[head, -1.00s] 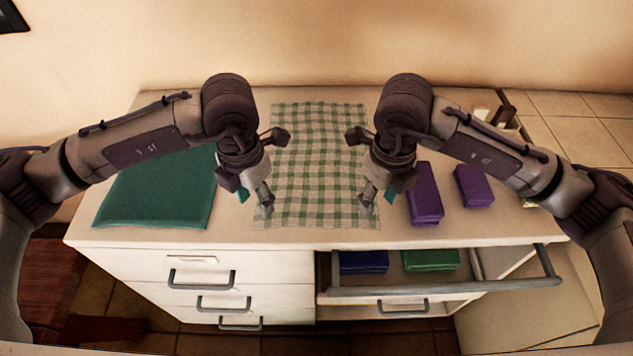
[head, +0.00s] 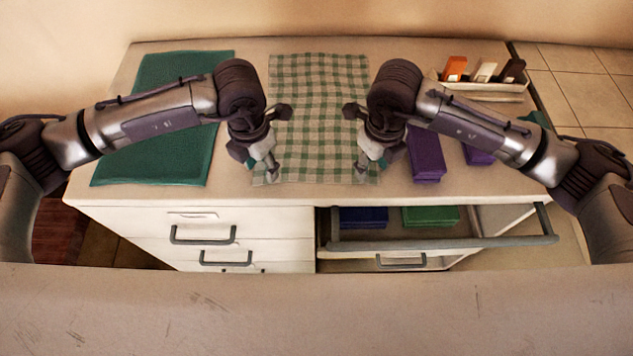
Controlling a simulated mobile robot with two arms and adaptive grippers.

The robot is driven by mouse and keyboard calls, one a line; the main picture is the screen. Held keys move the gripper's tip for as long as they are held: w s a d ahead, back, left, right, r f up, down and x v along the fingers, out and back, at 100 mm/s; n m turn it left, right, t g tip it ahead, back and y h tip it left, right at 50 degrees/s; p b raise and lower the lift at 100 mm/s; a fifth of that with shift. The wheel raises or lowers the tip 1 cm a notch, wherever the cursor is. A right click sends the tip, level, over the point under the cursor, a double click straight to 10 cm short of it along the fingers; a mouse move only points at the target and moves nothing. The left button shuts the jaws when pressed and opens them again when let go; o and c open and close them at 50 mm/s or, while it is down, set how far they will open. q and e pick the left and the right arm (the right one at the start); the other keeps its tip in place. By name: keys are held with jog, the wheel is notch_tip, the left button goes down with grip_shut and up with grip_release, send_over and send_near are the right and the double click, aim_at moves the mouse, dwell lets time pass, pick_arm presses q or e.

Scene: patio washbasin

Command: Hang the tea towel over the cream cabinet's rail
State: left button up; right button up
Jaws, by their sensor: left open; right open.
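The green-and-white checked tea towel (head: 318,120) lies spread flat on top of the cream cabinet (head: 130,222), its near edge close to the cabinet's front edge. The cabinet's grey rail (head: 450,243) stands out from the front at the right, before an open compartment, with nothing hanging on it. My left gripper (head: 276,142) is open over the towel's left side, near its front left corner. My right gripper (head: 355,142) is open over the right side, near the front right corner. Neither holds cloth; I cannot tell whether the fingertips touch it.
A teal cloth (head: 150,155) lies left of the towel. Purple folded cloths (head: 427,155) lie to its right. A caddy (head: 490,92) with upright items stands at the back right. Folded blue (head: 363,217) and green (head: 431,215) cloths sit in the compartment behind the rail. Drawers with handles (head: 203,235) fill the front left.

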pick_arm(q)
jog(key=shift+f, duration=0.25)
pick_arm(e)
jog(key=shift+f, duration=0.25)
pick_arm(q)
jog(key=c, duration=0.7)
pick_arm(e)
jog(key=shift+s, duration=0.1)
jog(key=c, duration=0.7)
pick_arm(q)
grip_shut()
pick_arm(e)
grip_shut()
pick_arm(q)
jog(key=shift+s+a+f, duration=0.1)
pick_arm(e)
jog(key=shift+d, duration=0.1)
